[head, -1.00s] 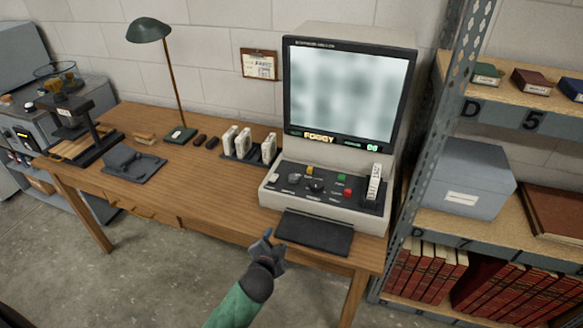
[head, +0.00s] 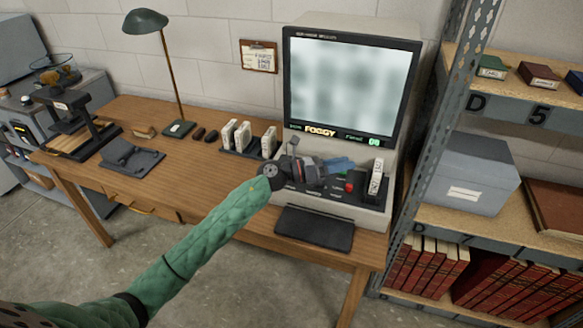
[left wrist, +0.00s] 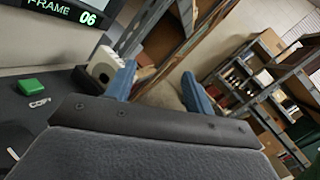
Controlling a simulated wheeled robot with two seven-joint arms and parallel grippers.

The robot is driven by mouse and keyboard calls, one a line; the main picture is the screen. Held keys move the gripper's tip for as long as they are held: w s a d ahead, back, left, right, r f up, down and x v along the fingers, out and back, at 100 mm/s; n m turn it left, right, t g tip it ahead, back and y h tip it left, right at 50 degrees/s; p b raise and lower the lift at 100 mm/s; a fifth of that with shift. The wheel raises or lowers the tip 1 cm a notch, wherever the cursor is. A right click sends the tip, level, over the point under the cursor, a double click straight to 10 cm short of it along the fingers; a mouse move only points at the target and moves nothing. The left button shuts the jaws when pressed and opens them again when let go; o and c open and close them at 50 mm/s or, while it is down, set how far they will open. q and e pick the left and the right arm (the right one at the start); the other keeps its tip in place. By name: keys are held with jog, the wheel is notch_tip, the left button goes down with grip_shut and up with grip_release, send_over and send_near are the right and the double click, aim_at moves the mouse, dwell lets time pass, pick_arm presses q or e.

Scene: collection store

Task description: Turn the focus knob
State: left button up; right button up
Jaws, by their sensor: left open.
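The microfilm reader (head: 408,90) stands at the right end of the wooden desk. Its lit screen (head: 348,90) is blurred and reads "FOGGY". My left gripper (head: 340,166) is over the control panel (head: 374,214), its blue fingertips pointing right. The focus knob cannot be made out; my gripper and wrist cover the middle of the panel. In the left wrist view the two blue fingers (left wrist: 158,89) are apart with nothing visible between them. A green button (left wrist: 32,86) and a pale cartridge (left wrist: 104,62) lie beyond. My right gripper is out of view.
A black pad (head: 314,228) lies in front of the panel. White cartridges (head: 245,138) stand in a rack to the left. A green lamp (head: 146,21) stands further left. A metal shelf post (head: 436,120) rises close to the reader's right side.

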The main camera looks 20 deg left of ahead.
pick_arm(q)
jog(key=w+a+f+m+g+y, duration=0.2)
jog(key=w+a+m+g+y, duration=0.15)
jog(key=a, duration=0.35)
jog(key=w+a+f+m+g+y, duration=0.2)
jog(key=a+m+y, duration=0.1)
jog(key=a+y, duration=0.25)
jog(key=w+a+f+m+g+y, duration=0.2)
jog(key=w+a+m+y, duration=0.15)
jog(key=a, duration=0.35)
jog(key=shift+y, duration=0.35)
jog(key=p+x, duration=0.1)
jog(key=x, duration=0.2)
jog(key=s+p+x, duration=0.1)
jog(key=x, duration=0.1)
jog(key=shift+d+f+p, duration=0.1)
jog(key=shift+f+p, duration=0.15)
jog(key=shift+p, duration=0.1)
jog(key=shift+x, duration=0.8)
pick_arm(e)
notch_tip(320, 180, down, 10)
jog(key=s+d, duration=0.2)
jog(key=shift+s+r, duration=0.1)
pick_arm(q)
jog(key=c, duration=0.9)
jog(key=shift+c, duration=0.3)
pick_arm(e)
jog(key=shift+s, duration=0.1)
